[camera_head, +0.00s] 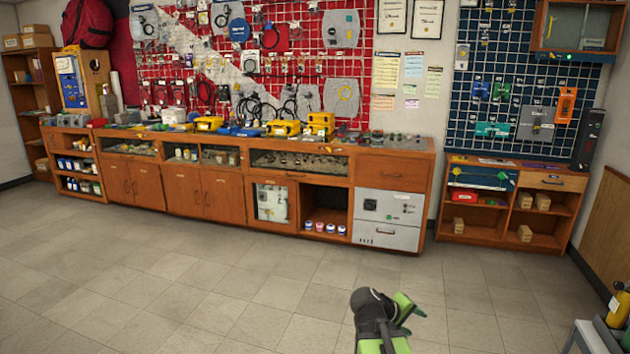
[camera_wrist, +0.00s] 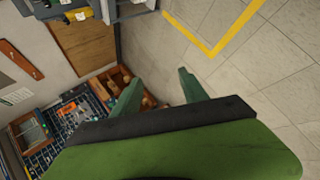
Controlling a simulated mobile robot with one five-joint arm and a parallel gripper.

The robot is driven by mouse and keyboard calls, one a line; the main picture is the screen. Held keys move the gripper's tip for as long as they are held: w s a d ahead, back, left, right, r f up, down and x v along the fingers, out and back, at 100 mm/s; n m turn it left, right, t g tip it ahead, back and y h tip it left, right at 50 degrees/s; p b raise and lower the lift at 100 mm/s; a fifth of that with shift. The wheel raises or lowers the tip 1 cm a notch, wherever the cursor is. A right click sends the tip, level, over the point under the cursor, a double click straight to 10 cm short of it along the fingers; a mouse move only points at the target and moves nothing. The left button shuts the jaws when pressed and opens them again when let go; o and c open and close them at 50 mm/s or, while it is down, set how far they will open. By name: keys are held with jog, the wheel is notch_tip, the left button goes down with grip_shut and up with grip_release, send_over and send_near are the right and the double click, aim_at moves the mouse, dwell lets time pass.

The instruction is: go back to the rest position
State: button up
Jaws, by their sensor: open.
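My gripper (camera_head: 408,309) shows at the bottom of the head view, green and black, raised over the open tiled floor. In the wrist view my gripper (camera_wrist: 157,90) has its two green fingers spread apart. Nothing is between the fingers. It touches nothing that I can see.
A long wooden workbench (camera_head: 205,188) with tools and yellow cases stands along the back wall. A smaller wooden shelf unit (camera_head: 457,226) is at the right. Yellow cylinders (camera_head: 618,308) stand at the right edge. A yellow floor line (camera_wrist: 212,52) crosses the wrist view. The tiled floor (camera_head: 150,280) is clear.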

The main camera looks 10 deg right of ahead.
jog(key=s+a+f+m+g+y, duration=0.1)
jog(key=s+a+f+y, duration=0.15)
jog(key=a, duration=0.65)
jog(key=s+a+f+m+g+y, duration=0.1)
jog(key=a+f+y, duration=0.25)
jog(key=a, duration=0.45)
jog(key=s+a+f+g+y, duration=0.15)
jog(key=a+y, duration=0.25)
jog(key=a, duration=0.5)
notch_tip(320, 180, up, 17)
jog(key=p, duration=1.8)
jog(key=shift+s+d+r+t+h, duration=0.15)
jog(key=shift+s+d+t+h, duration=0.05)
jog(key=shift+d+t+h, duration=0.15)
